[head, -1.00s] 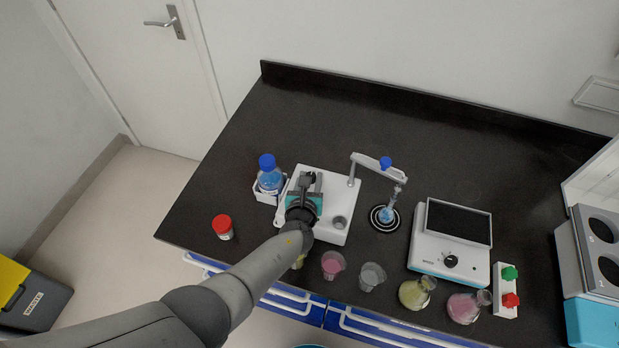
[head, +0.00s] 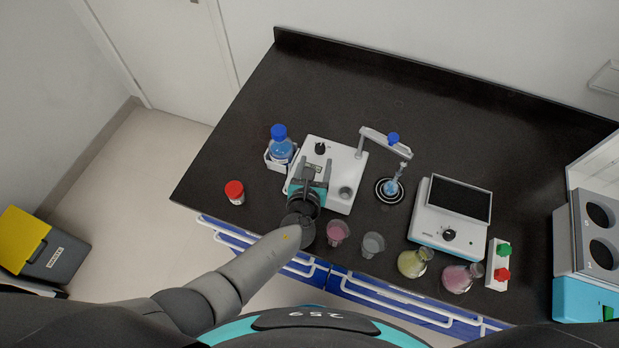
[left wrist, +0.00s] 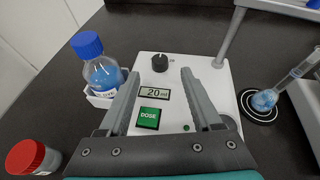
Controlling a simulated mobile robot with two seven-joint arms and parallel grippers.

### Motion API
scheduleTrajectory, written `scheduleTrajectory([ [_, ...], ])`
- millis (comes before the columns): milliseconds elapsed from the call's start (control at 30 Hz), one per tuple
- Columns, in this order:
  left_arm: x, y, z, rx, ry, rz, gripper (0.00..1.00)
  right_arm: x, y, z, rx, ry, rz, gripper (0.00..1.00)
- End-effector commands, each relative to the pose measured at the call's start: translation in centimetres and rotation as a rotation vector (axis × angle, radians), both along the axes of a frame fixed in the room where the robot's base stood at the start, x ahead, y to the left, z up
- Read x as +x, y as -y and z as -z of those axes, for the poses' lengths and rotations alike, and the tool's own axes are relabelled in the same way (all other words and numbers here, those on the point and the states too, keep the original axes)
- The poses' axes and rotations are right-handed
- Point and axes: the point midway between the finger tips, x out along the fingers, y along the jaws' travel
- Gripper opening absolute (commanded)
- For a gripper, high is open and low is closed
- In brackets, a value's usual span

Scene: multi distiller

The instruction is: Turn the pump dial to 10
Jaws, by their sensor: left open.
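The pump is a white box (head: 346,156) on the black bench, with a black dial (head: 320,147) near its back left corner. In the left wrist view the dial (left wrist: 159,63) stands beyond my fingertips, with a display (left wrist: 156,93) reading 20 and a green DOSE button (left wrist: 148,117) nearer to me. My left gripper (head: 318,166) is over the pump, its fingers apart and empty. In the left wrist view the open fingers (left wrist: 160,80) frame the display, and the dial lies free past them. My right gripper is not in view.
A blue-capped bottle (head: 282,148) stands in a holder left of the pump. A red-capped jar (head: 235,192) is further left. A stand arm (head: 384,141) rises at the pump's right. Cups and flasks (head: 414,262) line the front edge. The bench behind is clear.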

Motion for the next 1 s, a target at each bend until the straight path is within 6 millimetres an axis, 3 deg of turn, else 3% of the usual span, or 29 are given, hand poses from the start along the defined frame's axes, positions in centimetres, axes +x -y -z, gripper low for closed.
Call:
scheduleTrajectory([
  [167, -3.2, -0.5, -1.4, -0.001, -0.002, 0.000, 0.65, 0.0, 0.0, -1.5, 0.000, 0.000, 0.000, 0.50],
  [500, -6.6, -1.0, -2.6, -0.001, -0.001, -0.002, 0.65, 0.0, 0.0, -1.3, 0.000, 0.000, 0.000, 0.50],
  [1000, -7.6, -1.1, -3.2, 0.000, 0.000, -0.001, 0.65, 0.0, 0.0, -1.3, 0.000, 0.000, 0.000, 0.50],
])
